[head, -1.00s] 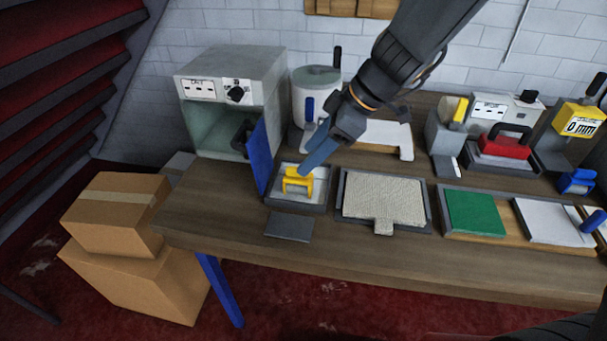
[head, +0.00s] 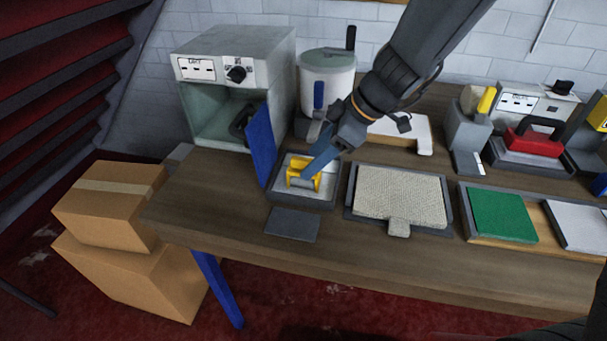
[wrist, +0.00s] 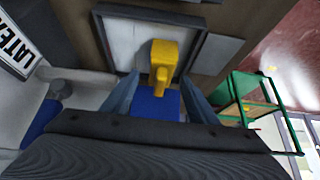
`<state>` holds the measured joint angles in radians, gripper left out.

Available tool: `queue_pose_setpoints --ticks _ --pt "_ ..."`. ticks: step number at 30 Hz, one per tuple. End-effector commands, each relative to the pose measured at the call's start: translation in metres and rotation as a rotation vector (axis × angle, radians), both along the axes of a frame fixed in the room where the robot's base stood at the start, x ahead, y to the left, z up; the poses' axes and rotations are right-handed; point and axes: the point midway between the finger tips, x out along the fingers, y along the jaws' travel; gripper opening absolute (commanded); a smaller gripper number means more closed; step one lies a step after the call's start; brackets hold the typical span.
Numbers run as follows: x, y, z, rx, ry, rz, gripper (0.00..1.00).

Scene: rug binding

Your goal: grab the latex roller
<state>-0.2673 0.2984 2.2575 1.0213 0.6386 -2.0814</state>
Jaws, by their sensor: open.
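The latex roller, taken to be the yellow piece (head: 300,179), sits in a grey-rimmed tray (head: 277,197) with a pale inside, near the table's left end. My gripper (head: 316,166) reaches down from the upper right, its blue fingers at the yellow piece and partly covering it. In the wrist view, the yellow piece (wrist: 164,55) lies just ahead of the fingers, roughly centred between them. The fingers of my gripper (wrist: 160,95) are spread apart, with no grip visible. Whether a finger touches the piece cannot be told.
A grey oven (head: 235,60) with its blue door (head: 258,150) open stands close left of the tray. A white pot (head: 327,80) stands behind. A framed rug piece (head: 400,195) lies to the right. A dark flat plate (head: 292,224) lies in front.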

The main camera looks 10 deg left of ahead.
Motion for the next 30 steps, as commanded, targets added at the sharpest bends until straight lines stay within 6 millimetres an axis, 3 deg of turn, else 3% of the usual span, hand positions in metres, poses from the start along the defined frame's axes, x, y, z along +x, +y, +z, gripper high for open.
queue_pose_setpoints --ticks 13,23,30 --pt "-0.001 0.024 -0.039 -0.001 0.002 0.003 0.53" --pt "0.000 0.027 -0.044 -0.001 -0.001 0.004 0.53" --pt "0.000 0.027 -0.044 -0.001 -0.001 0.004 0.16"
